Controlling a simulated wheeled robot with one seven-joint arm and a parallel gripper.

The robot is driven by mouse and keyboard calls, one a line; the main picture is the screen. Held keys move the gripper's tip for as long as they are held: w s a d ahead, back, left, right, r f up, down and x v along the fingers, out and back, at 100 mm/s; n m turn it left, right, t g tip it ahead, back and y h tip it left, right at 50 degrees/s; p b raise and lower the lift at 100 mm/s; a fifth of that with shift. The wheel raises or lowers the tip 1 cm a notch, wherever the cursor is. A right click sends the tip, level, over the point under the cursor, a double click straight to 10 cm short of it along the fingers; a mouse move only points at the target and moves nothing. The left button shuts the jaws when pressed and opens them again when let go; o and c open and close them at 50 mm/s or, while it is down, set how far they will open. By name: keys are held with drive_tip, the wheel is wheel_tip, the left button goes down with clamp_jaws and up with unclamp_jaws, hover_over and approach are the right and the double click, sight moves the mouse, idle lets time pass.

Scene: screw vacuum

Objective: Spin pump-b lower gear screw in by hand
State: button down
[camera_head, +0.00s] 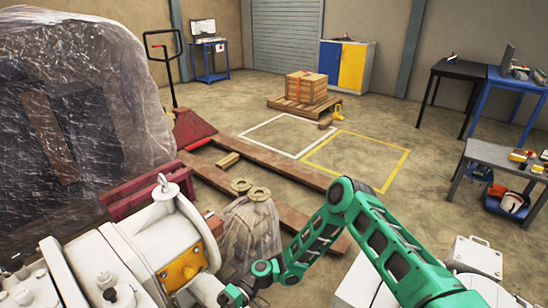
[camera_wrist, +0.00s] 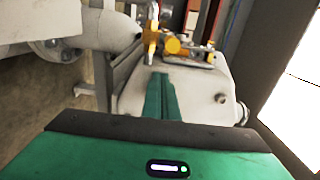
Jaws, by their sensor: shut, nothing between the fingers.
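My gripper (camera_wrist: 160,76) shows in the wrist view with its two green fingers together and nothing between them. The fingers lie in front of a grey pump housing (camera_wrist: 195,92), with a yellow fitting (camera_wrist: 174,46) just beyond their tips. I cannot tell whether they touch the housing. In the head view, a grey pump (camera_head: 150,235) with an orange-yellow plate (camera_head: 184,268) stands at the lower left. My green arm reaches toward it, and its end is at the bottom edge. I cannot make out the lower gear screw in either view.
A plastic-wrapped bulk (camera_head: 80,120) fills the left. A wrapped item with round flanges (camera_head: 258,194) stands beside the pump. In the wrist view, a grey pipe (camera_wrist: 105,32) runs left of the fingers.

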drive_tip(key=v, duration=0.6)
idle(0.3)
drive_tip(key=s+a+f, duration=0.2)
drive_tip(key=s+a, duration=0.2)
drive_tip(key=shift+s, duration=0.25)
idle(0.6)
drive_tip(key=shift+a+f, duration=0.15)
